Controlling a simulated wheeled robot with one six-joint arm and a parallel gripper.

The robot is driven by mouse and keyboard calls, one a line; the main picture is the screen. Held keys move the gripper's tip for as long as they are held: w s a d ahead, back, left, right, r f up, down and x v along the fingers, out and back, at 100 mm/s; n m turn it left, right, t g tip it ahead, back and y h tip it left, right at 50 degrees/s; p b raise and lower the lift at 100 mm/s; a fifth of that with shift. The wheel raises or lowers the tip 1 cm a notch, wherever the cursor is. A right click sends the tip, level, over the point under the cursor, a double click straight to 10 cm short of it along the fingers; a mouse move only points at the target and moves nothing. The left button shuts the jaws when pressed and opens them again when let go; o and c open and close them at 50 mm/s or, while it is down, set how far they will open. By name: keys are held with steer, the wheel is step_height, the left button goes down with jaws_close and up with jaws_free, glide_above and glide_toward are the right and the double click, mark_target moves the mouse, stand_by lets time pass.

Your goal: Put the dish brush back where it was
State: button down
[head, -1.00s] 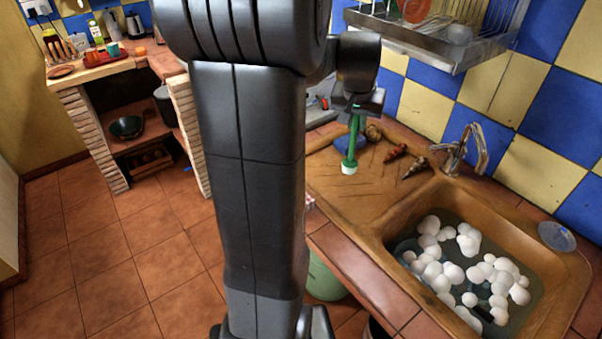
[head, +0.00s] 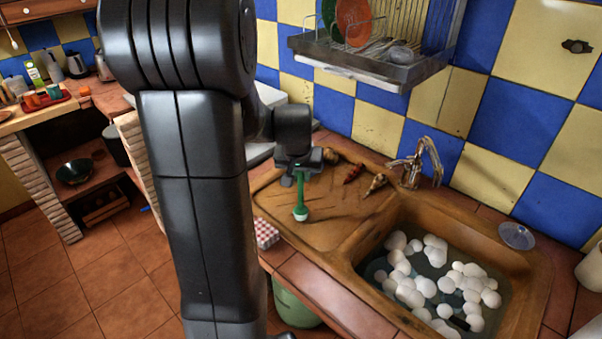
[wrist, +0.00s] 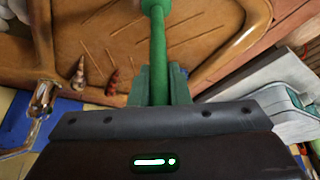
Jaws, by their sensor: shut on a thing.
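The green dish brush (head: 301,200) hangs head-down from my gripper (head: 301,173) over the brown ribbed drainboard (head: 272,203). Its pale head is lowest; I cannot tell whether it touches the board. In the wrist view the green handle (wrist: 158,58) runs up from between my two fingers, which are shut on it. The handle's gripped end is partly hidden by the fingers.
Shell-like objects (head: 353,172) lie on the drainboard behind the brush. The sink basin (head: 366,246) holds water and white foam, with a tap (head: 420,163) behind it. A dish rack (head: 385,70) hangs above. A red-checked item (head: 266,233) is at the front edge.

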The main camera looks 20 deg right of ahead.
steer(key=shift+f, duration=0.15)
steer(key=c, duration=1.4)
jaws_free()
steer(key=shift+o, duration=0.2)
steer(key=v, duration=1.2)
steer(key=shift+r, duration=0.25)
steer(key=shift+d+f, duration=0.1)
